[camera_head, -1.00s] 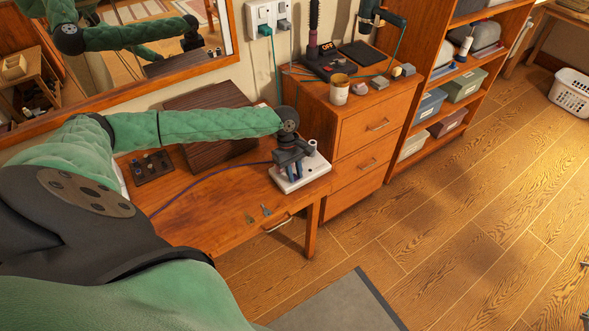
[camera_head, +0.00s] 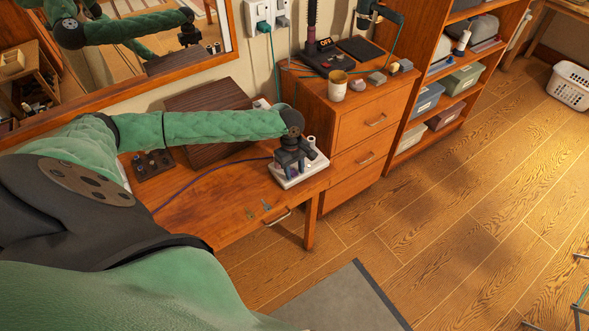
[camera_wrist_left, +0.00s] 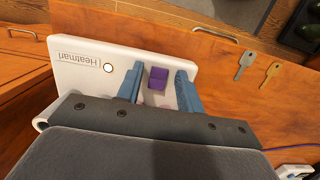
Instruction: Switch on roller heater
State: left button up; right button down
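The roller heater (camera_head: 314,166) is a white flat unit on the right end of the wooden desk. In the left wrist view its white top (camera_wrist_left: 84,57) bears the lettering "Heatmari" and a round white spot (camera_wrist_left: 108,68). A purple block (camera_wrist_left: 157,77) shows on the unit. My left gripper (camera_head: 291,165) is over the heater, pointing down. Its blue fingers (camera_wrist_left: 160,82) stand apart, one on each side of the purple block, with gaps visible. Contact with the white top cannot be told. My right gripper is not in view.
Two keys (camera_head: 258,208) lie near the desk's front edge. A black holder (camera_head: 152,165) and a brown box (camera_head: 208,120) stand behind on the desk. The drawer cabinet (camera_head: 357,118) stands right of the heater, with a cup (camera_head: 337,87) and a black device showing "OFF" (camera_head: 326,56).

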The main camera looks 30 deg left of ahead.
aim_at(293, 172)
pick_arm(q)
jog(key=shift+r, duration=0.1)
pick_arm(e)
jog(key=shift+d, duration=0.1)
pick_arm(q)
jog(key=shift+r, duration=0.2)
jog(key=r, duration=0.2)
jog(key=r+b, duration=0.2)
jog(key=r, duration=0.1)
jog(key=shift+w+a+r, duration=0.2)
jog(key=shift+a+r, duration=0.15)
jog(key=shift+a, duration=0.05)
jog(key=shift+r+b, duration=0.3)
jog(key=shift+r, duration=0.45)
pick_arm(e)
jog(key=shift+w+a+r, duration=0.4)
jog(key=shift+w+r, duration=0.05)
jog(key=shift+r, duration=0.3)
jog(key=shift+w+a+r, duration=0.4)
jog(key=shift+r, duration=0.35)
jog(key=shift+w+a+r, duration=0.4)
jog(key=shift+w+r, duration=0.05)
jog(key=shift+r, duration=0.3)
